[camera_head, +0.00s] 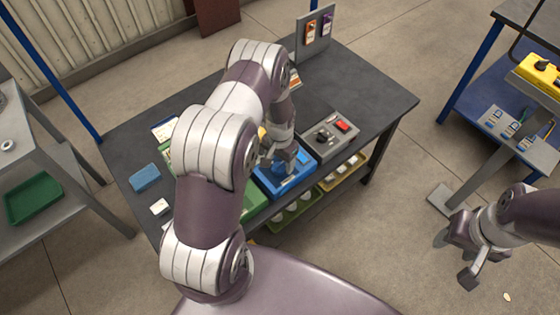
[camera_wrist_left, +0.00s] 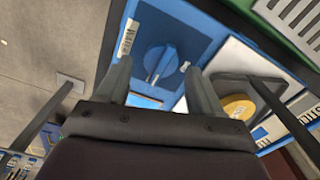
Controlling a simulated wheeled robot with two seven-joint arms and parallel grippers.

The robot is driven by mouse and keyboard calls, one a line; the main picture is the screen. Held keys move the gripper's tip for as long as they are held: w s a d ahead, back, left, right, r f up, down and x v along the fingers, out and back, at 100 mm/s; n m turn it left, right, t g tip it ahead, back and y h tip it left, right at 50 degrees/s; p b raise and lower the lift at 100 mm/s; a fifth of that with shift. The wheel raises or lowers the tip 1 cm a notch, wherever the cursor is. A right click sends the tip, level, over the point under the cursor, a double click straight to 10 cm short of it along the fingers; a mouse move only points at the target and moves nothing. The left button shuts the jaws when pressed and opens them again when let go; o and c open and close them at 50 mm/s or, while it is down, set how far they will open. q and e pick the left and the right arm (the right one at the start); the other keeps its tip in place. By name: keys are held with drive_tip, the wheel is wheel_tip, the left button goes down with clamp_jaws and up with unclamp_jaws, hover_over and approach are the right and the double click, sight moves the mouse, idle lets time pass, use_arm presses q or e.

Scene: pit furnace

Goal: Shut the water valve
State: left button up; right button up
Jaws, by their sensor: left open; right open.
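The water valve is a round blue knob (camera_wrist_left: 160,60) with a raised grip bar, set in a blue box with a label reading "Water" in the left wrist view. In the head view the blue box (camera_head: 298,181) sits on the table, with my left gripper (camera_head: 279,165) over it, partly hiding the knob. In the left wrist view that gripper (camera_wrist_left: 158,78) is open, with one finger to each side of the knob's lower part. I cannot tell whether the fingers touch it. My right gripper (camera_head: 457,262) is open and empty, above the floor at the right.
A yellow round knob (camera_wrist_left: 238,106) with a dark guard is beside the blue box. A grey switch box with a red switch (camera_head: 342,126) stands to its right. An upright tag board (camera_head: 314,36) is at the back. The dark table top (camera_head: 376,93) is clear at the right.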

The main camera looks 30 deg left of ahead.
use_arm(q)
drive_tip(key=shift+f, duration=0.5)
drive_tip(key=shift+s+f, duration=0.2)
use_arm(e)
drive_tip(key=shift+s+r, duration=0.15)
drive_tip(key=shift+s, duration=0.15)
drive_tip(key=shift+w, duration=0.1)
use_arm(q)
drive_tip(key=shift+w, duration=0.1)
drive_tip(key=c, duration=1.1)
drive_tip(key=shift+o, duration=0.2)
